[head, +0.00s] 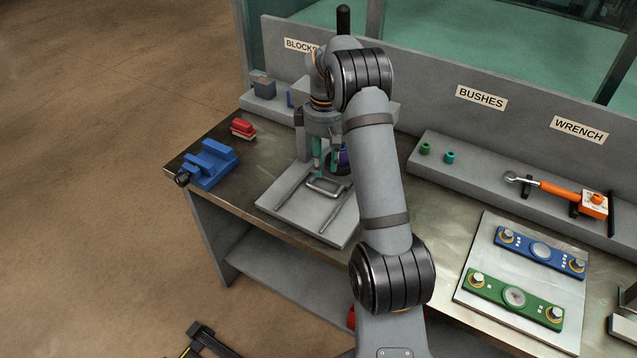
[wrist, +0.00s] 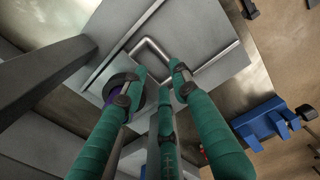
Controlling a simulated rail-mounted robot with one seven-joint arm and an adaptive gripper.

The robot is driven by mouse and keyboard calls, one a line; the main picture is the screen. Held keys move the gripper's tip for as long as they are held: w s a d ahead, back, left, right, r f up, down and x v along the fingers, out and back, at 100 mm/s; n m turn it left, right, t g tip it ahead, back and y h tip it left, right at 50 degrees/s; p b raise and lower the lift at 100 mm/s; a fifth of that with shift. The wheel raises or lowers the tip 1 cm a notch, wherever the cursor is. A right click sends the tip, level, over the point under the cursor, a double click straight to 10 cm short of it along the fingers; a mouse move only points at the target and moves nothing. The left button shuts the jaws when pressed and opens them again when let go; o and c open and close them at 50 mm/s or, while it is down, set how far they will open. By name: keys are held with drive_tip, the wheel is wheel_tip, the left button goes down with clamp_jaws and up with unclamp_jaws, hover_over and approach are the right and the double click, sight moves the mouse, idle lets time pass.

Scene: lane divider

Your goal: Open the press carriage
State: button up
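The press carriage (head: 290,200) is a pale flat plate with two thin rails at the foot of the grey press (head: 303,140). Its silver loop handle (head: 325,188) lies toward the plate's front part; the handle also shows in the wrist view (wrist: 205,71). My gripper (head: 327,158) has three green fingers pointing down over the plate, just behind the handle in the head view. In the wrist view my gripper (wrist: 160,76) has its fingers apart with nothing between them, the tips close to one corner of the handle. I cannot tell whether a tip touches it.
A blue vise (head: 210,163) and a red block (head: 243,128) stand left of the press. Green bushes (head: 425,148), an orange wrench (head: 560,190) and a fixture plate (head: 480,245) lie right.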

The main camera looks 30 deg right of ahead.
sight(322, 188)
wheel_tip(322, 188, down, 8)
drive_tip(key=shift+w+a+r+p, duration=0.1)
drive_tip(key=shift+w+a+p, duration=0.05)
drive_tip(key=shift+p, duration=0.25)
drive_tip(key=shift+c, duration=0.8)
clamp_jaws()
